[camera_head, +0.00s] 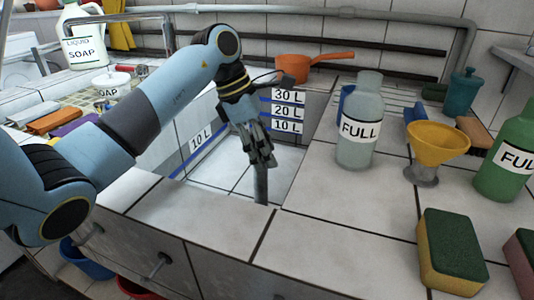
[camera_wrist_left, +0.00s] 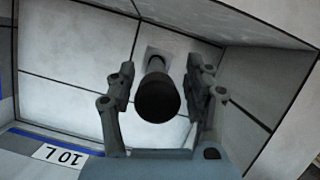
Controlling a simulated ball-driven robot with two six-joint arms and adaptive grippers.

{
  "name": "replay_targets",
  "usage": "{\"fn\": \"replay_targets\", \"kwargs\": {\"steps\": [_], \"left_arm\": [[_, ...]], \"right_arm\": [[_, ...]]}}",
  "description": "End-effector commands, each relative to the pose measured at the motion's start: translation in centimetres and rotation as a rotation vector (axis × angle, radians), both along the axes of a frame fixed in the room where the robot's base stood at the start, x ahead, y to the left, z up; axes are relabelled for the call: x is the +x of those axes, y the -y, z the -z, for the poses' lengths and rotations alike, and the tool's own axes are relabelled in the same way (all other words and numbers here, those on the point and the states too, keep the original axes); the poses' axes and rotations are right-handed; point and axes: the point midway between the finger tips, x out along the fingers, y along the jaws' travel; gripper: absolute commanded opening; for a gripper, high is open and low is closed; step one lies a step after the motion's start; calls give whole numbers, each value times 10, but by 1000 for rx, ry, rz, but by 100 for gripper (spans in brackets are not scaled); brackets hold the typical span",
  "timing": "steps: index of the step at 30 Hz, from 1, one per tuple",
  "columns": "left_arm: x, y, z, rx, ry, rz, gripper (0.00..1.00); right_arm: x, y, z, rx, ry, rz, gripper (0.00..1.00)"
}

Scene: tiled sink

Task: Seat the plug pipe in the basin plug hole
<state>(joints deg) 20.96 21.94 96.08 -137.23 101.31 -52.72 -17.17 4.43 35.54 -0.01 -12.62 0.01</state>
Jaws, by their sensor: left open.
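The plug pipe (camera_head: 261,187) is a grey tube standing upright in the tiled basin (camera_head: 215,168), near its front wall. In the left wrist view the dark round top of the pipe (camera_wrist_left: 158,100) faces me, and its lower end meets a pale square patch (camera_wrist_left: 151,54) on the floor. I cannot tell how deep it sits in the plug hole, which the pipe hides. My left gripper (camera_head: 263,158) points down over the pipe. It is open, with one finger on each side of the pipe, and gaps show in the left wrist view (camera_wrist_left: 158,76). My right gripper is out of view.
Volume labels (camera_head: 287,111) mark the basin walls. On the right counter stand a FULL bottle (camera_head: 358,150), a yellow funnel (camera_head: 437,143), a green bottle (camera_head: 505,172) and a sponge (camera_head: 450,260). An orange pan (camera_head: 293,67) is behind the basin. Soap (camera_head: 84,52) is at the left.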

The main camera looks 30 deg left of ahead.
Motion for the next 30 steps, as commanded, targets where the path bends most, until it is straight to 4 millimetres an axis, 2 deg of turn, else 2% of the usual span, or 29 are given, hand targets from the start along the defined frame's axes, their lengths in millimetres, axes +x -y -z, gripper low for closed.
{"fn": "replay_targets", "kwargs": {"steps": [9, 15, 30], "left_arm": [[-12, -26, -68, 5, 3, 0, 52], [-17, -35, -93, 2, 2, -1, 52], [-18, -36, -99, 0, 0, 0, 52]], "right_arm": [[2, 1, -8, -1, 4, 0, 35], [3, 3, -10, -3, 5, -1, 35], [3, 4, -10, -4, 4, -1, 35]]}}
